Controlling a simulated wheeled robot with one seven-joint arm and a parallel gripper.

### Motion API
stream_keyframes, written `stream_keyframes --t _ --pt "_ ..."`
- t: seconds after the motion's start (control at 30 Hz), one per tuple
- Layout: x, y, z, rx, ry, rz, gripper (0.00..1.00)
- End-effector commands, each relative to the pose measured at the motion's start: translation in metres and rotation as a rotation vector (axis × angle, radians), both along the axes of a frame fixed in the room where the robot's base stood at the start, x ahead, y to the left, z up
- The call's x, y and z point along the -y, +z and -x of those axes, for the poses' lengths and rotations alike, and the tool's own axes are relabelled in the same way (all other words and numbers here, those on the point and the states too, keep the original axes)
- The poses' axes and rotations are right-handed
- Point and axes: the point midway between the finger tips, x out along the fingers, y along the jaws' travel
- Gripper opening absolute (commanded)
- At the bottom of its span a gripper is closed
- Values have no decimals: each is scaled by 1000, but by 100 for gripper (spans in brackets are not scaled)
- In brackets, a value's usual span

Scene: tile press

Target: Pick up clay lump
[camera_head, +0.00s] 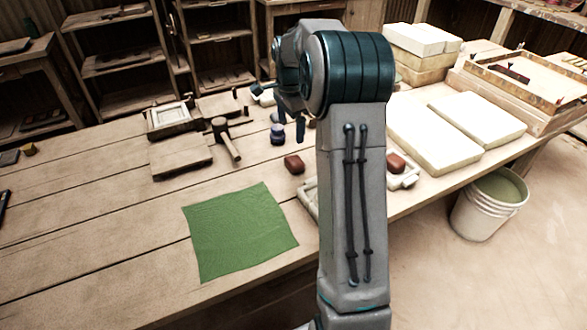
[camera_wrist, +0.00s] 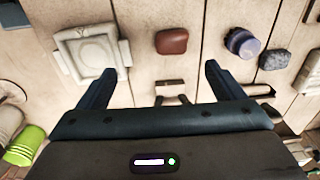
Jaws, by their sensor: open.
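A reddish-brown clay lump (camera_head: 294,164) lies on the wooden bench, right of the wooden mallet and above the green cloth. In the wrist view a brown lump (camera_wrist: 172,41) lies on the planks, beyond the fingertips and roughly between their lines. My gripper (camera_wrist: 160,68) is open, with nothing between its fingers. In the head view my arm hides most of the gripper. A second reddish-brown lump (camera_head: 397,163) shows right of my arm, by a pale tray. I cannot tell which of the two the wrist view shows.
A pale square mould (camera_wrist: 92,50) is left of the lump in the wrist view; a dark blue round piece (camera_wrist: 242,42) and grey block (camera_wrist: 273,59) are right. A green cloth (camera_head: 240,230), wooden mallet (camera_head: 226,140) and pale slabs (camera_head: 435,135) lie on the bench. Its front left is clear.

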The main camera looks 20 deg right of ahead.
Motion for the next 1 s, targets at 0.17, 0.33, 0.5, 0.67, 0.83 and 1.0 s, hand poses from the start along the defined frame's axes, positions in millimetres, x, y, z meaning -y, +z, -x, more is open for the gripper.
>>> stream_keyframes --t 0.17,0.33,0.5,0.67,0.83,1.0 --pt "26 -32 -22 -15 -167 -23 89" --pt "35 -46 -28 -19 -222 -29 89" --pt "34 -77 -28 -22 -223 -30 89" --pt "35 -107 -29 -20 -223 -30 89" --pt "34 -123 -30 -18 -222 -29 89" --pt "33 -132 -31 -18 -222 -29 89"
